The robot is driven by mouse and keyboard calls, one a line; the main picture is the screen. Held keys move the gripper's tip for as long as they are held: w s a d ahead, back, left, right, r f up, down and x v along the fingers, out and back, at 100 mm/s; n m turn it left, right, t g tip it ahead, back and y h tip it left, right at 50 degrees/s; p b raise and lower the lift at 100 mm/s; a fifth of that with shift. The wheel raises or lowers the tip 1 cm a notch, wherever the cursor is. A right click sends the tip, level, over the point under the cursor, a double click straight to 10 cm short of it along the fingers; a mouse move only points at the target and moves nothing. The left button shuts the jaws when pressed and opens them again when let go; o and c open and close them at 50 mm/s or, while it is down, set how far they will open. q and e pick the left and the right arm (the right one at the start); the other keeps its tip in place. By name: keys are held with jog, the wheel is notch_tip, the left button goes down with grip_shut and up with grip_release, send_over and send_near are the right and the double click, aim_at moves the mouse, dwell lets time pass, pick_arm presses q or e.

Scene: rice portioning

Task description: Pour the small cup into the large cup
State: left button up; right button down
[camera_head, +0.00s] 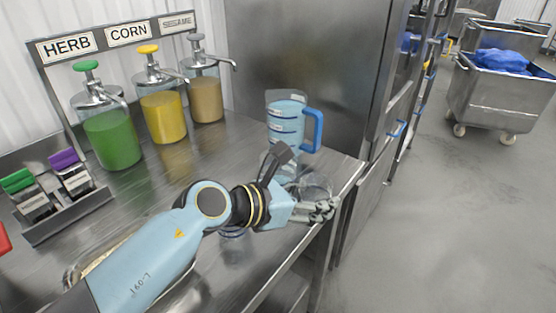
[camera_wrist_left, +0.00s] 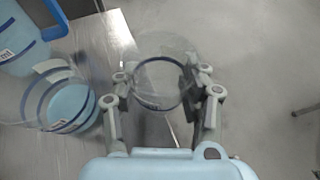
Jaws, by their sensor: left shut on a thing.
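My left gripper (camera_head: 318,210) is shut on a small clear cup (camera_head: 317,184) near the table's right edge. In the left wrist view, the small cup (camera_wrist_left: 160,57) sits between the fingers of the left gripper (camera_wrist_left: 163,95); it is see-through with a dark blue ring, and I cannot tell what it holds. A larger clear cup (camera_wrist_left: 35,97) with blue bands and light blue contents stands to its left, apart from it. In the head view, my wrist partly hides this large cup. My right gripper is not in view.
A blue-handled jug (camera_head: 287,122) with light blue contents stands just behind the cups. HERB (camera_head: 112,138), CORN (camera_head: 164,116) and SESAME (camera_head: 206,98) pump dispensers line the back. A rack with green and purple lids (camera_head: 70,213) stands at left. Open floor lies beyond the table's right edge.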

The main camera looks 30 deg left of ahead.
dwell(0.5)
pick_arm(q)
jog(key=shift+s+d+r+p, duration=0.15)
jog(key=shift+s+r+p, duration=0.1)
jog(key=shift+s+p, duration=0.25)
jog(key=s+d+r+p, duration=0.2)
jog(key=s+d+p, duration=0.1)
jog(key=s, duration=0.7)
jog(key=shift+s+d+r+p, duration=0.15)
jog(key=shift+s+r+p, duration=0.15)
jog(key=shift+p, duration=0.15)
